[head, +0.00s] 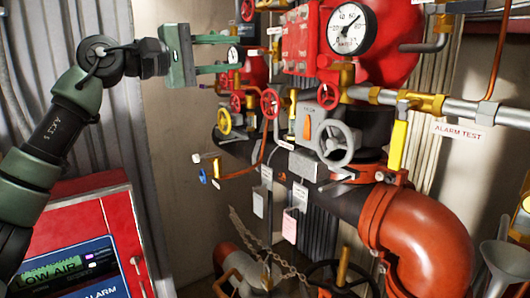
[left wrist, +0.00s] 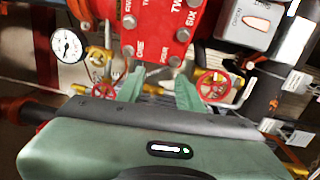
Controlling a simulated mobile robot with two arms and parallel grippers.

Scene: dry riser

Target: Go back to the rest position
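My left gripper (head: 232,54) is at the upper left of the head view, on my green and black arm that comes in from the left. Its two green fingers point right and are spread apart with nothing between them. In the left wrist view the fingers (left wrist: 161,88) also stand apart, in front of a red bolted plate (left wrist: 160,25). I cannot tell the exact gap between the fingertips and the red valve body (head: 300,42). My right gripper shows in neither view.
Red handwheels (head: 270,103), a pressure gauge (head: 352,28) and a grey handwheel (head: 338,144) crowd the area right of the gripper. A large red elbow pipe (head: 425,235) is at lower right. A red alarm cabinet (head: 85,215) stands below my left arm. Bare wall (head: 165,130) lies between.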

